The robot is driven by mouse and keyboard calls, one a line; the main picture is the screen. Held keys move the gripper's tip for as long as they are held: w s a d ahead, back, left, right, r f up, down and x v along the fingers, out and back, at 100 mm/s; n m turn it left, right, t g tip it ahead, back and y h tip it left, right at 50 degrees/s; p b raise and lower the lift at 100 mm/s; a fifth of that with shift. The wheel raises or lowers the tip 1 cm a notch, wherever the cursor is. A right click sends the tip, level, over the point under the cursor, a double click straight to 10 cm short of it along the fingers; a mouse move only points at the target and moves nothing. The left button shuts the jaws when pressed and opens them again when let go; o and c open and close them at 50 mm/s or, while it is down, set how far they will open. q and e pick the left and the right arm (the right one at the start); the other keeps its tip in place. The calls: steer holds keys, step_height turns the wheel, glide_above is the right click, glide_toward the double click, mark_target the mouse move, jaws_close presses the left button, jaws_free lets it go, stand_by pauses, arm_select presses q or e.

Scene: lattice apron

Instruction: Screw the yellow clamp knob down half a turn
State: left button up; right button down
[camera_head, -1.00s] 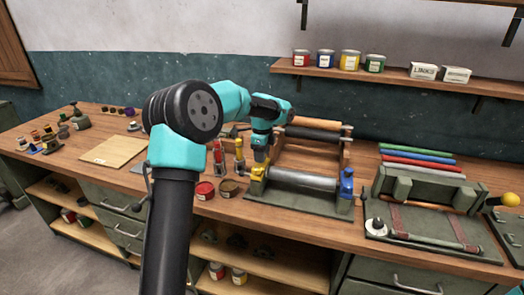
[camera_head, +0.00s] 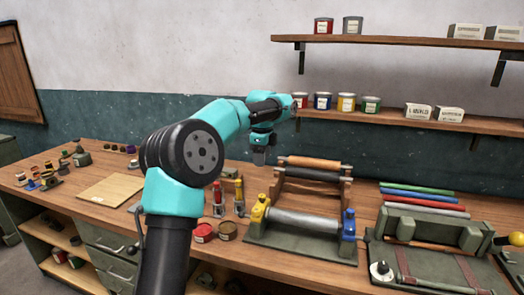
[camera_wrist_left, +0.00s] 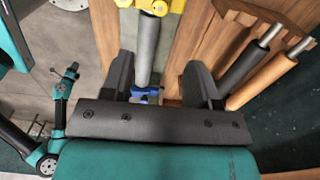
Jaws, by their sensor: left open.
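The yellow clamp knob (camera_head: 263,198) tops the yellow clamp at the left end of a grey roller (camera_head: 302,222) on a dark green press base (camera_head: 300,246). In the left wrist view the yellow clamp (camera_wrist_left: 156,8) shows at the top edge, partly cut off. My left gripper (camera_head: 260,158) is above the yellow knob, apart from it. In the left wrist view its two black fingers (camera_wrist_left: 158,68) are spread, with nothing held between them. A small teal and black arm at the left of that view looks like my right arm; its gripper is too small to read.
A blue clamp (camera_head: 348,223) stands at the roller's right end. Two upright tools, red (camera_head: 218,196) and yellow (camera_head: 239,196), and two round tins (camera_head: 203,232) stand left of the press. A rack with spare rollers (camera_head: 314,163) is behind it.

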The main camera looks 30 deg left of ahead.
arm_select(q)
step_height(320, 180, up, 3)
steer(key=shift+f, duration=0.2)
stand_by(0.4)
